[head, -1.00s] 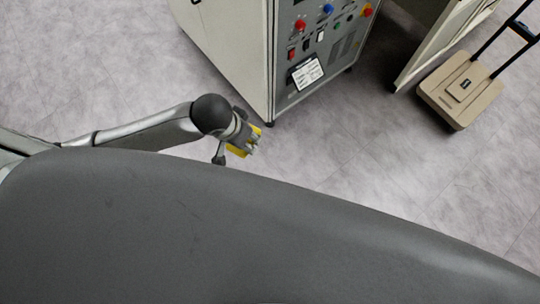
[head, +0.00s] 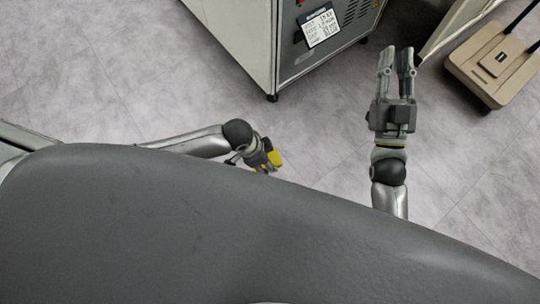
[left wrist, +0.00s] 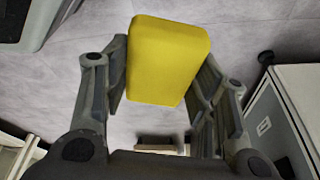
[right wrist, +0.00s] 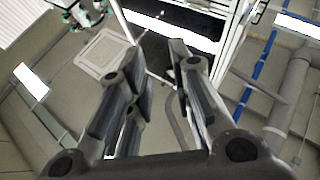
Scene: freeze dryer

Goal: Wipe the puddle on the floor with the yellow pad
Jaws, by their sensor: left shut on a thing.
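The yellow pad (left wrist: 166,58) is a thick block between the fingers of my left gripper (left wrist: 160,85) in the left wrist view. That gripper is shut on it. My right gripper (head: 396,58) is raised at the right of the head view, fingers apart and empty. It also shows open and empty in the right wrist view (right wrist: 158,55). No puddle can be made out on the grey floor.
A freeze dryer cabinet (head: 240,40) with a label (head: 320,24) stands at the top middle. A beige platform cart (head: 494,62) with a black handle is at the top right. The grey floor (head: 110,90) at the left is clear.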

